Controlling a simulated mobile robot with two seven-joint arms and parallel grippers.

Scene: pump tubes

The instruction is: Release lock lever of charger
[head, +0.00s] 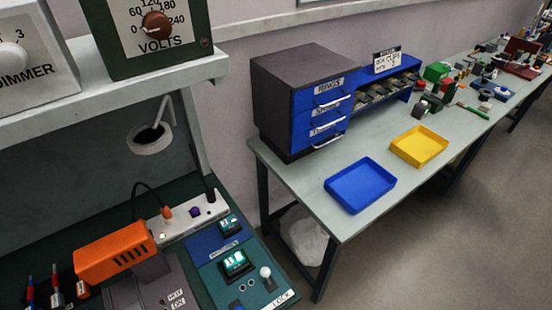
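A teal panel (222,258) lies at the bottom of the head view, with two lit green displays on it. A small lever with a pale round knob (265,272) stands near its right edge, close to a label reading LOCK (280,300). Left of the panel is a grey unit (150,290) with small labels, partly cut off by the lower edge. An orange box with dark slots (115,252) is beside it. I cannot tell which of these units is called the charger. Neither of my grippers is in view.
A white power strip (187,218) with an orange plug lies behind the panel. A shelf (110,84) with dial boxes overhangs the left. To the right, a table (300,190) carries a blue drawer cabinet (310,115), a blue tray (342,201) and a yellow tray (400,158).

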